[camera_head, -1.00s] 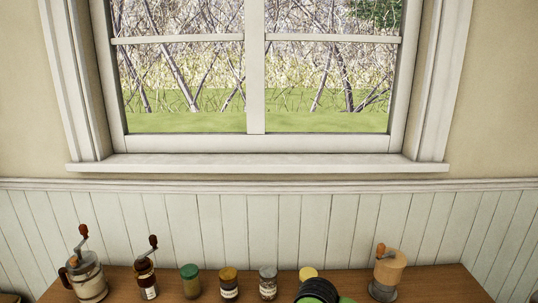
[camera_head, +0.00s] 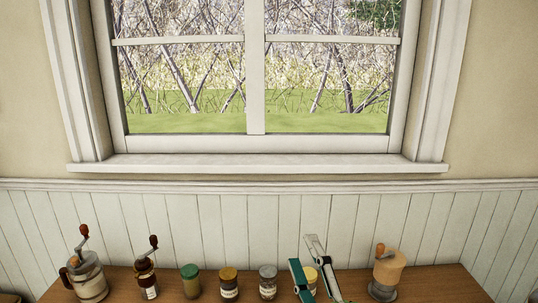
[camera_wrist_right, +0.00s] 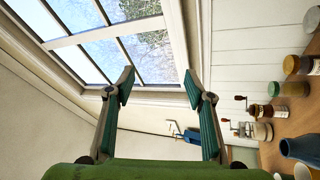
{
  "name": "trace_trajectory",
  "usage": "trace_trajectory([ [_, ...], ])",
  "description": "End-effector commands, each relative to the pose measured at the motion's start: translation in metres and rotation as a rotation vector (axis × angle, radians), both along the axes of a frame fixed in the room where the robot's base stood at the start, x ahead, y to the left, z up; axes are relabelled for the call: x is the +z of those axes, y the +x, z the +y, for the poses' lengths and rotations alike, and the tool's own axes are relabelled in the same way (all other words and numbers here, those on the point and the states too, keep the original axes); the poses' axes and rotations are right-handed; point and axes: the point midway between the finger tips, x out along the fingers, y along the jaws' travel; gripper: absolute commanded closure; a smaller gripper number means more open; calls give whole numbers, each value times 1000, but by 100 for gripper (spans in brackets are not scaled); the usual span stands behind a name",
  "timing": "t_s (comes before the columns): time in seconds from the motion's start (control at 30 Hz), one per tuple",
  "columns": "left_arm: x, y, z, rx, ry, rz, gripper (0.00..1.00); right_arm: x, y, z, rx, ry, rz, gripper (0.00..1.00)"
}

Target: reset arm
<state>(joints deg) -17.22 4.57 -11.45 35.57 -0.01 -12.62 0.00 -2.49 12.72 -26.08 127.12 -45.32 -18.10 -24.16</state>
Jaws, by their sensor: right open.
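My right gripper (camera_head: 304,250) is raised at the lower edge of the head view, in front of the yellow-lidded jar (camera_head: 310,279), which it partly covers. The right wrist view shows the same gripper (camera_wrist_right: 158,80) open, its two green-padded fingers wide apart with nothing between them. The window lies beyond the fingers there. My left gripper is not seen in the head view.
A wooden top (camera_head: 420,284) carries several lidded jars in a row. Two crank grinders stand at its left, a wooden-topped grinder (camera_head: 388,272) at its right. A blue vessel (camera_wrist_right: 300,149) shows in the wrist view. The window wall stands behind.

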Motion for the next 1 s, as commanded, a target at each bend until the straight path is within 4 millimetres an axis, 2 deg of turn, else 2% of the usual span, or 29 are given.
trace_trajectory([
  [0.03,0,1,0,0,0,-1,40,-30,2,-27,-61,101,137,51],
  [0.1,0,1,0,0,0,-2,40,-73,-1,-59,-142,235,318,51],
  [0.17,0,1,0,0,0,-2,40,-111,-11,-82,-211,344,469,51],
  [0.2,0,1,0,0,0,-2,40,-138,-21,-96,-258,410,569,51],
  [0.27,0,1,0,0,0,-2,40,-176,-42,-111,-327,506,716,51],
  [0.3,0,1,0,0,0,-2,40,-199,-58,-120,-373,565,809,51],
  [0.4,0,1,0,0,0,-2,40,-248,-103,-132,-476,687,1021,51],
  [0.5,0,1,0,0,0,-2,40,-282,-147,-137,-561,774,1191,51],
  [0.6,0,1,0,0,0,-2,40,-305,-188,-138,-636,838,1335,51],
  [0.8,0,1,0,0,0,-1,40,-331,-265,-134,-768,926,1578,51],
  [1.0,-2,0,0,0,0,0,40,-387,-252,-132,-781,916,1598,51],
])
